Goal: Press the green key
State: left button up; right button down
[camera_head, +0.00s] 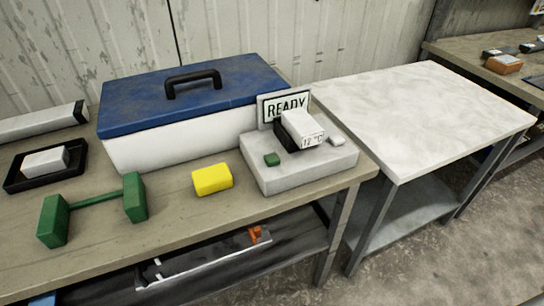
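A small green key (272,159) sits on the top front left of a light grey box-shaped device (300,172) near the right end of the wooden table. On the same device stand a black and white block with a "12 °C" label (313,139), a small white piece (337,141) at the right, and a "READY" sign (285,108) at the back. The green key looks raised above the device's top. Neither of my grippers is in the view, and nothing touches the key.
A yellow block (212,179) lies left of the device. A green dumbbell-shaped object (95,205), a black tray (70,178) with a white block, and a blue-lidded white box (185,130) with a black handle stand further left. A pale-topped table (430,110) at the right is bare.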

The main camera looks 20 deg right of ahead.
aim_at(272, 159)
jog(key=u, duration=1.05)
jog(key=i, duration=0.55)
jog(key=z, duration=2.1)
